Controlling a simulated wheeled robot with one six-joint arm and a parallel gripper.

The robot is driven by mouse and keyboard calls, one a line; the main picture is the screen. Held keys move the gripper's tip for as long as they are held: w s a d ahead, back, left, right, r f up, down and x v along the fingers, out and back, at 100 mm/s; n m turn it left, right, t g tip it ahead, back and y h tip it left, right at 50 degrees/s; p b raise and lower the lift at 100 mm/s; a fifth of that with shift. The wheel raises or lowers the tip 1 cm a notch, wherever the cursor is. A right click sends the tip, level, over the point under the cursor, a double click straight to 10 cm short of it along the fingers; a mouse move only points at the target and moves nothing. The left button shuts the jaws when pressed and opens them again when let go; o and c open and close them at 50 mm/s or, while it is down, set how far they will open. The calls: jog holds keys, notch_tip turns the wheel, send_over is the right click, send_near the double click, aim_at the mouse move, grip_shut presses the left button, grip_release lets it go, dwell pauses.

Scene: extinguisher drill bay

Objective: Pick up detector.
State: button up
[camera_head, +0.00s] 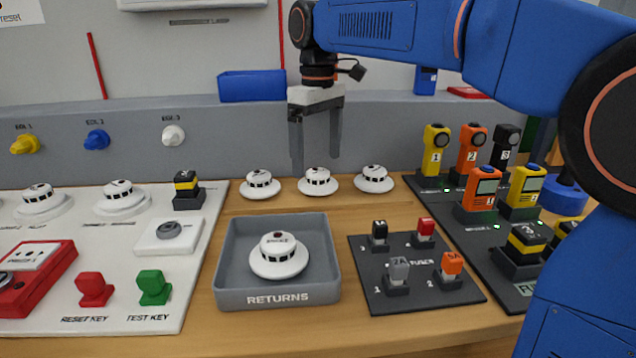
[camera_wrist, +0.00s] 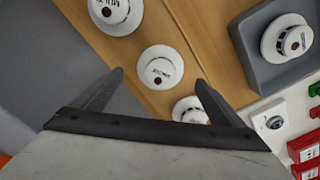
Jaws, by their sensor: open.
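White round smoke detectors stand in a row at the back of the wooden bench: a left one (camera_head: 260,185), a middle one (camera_head: 318,182) and a right one (camera_head: 375,180). Another detector (camera_head: 279,258) sits in the grey RETURNS tray (camera_head: 278,298). My gripper (camera_head: 316,165) points down, open and empty, above the row near the middle detector. In the wrist view, the middle detector (camera_wrist: 160,67) shows between the fingertips (camera_wrist: 159,77). The right detector (camera_wrist: 115,12) is beyond them, and the left one (camera_wrist: 190,109) is partly hidden by my gripper.
A white board (camera_head: 120,240) at left holds more detectors, keys and a red call point. A dark fuse plate (camera_head: 415,292) lies right of the tray. Several upright handheld devices (camera_head: 436,150) stand at right. A blue bin (camera_head: 251,86) sits on the ledge behind.

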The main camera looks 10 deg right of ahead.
aim_at(320, 172)
jog(key=shift+s+d+f, duration=0.1)
jog(key=shift+s+f, duration=0.05)
jog(key=shift+f, duration=1)
jog(key=shift+s+d+f, duration=0.1)
jog(key=shift+f, duration=1)
jog(key=c, duration=1.2)
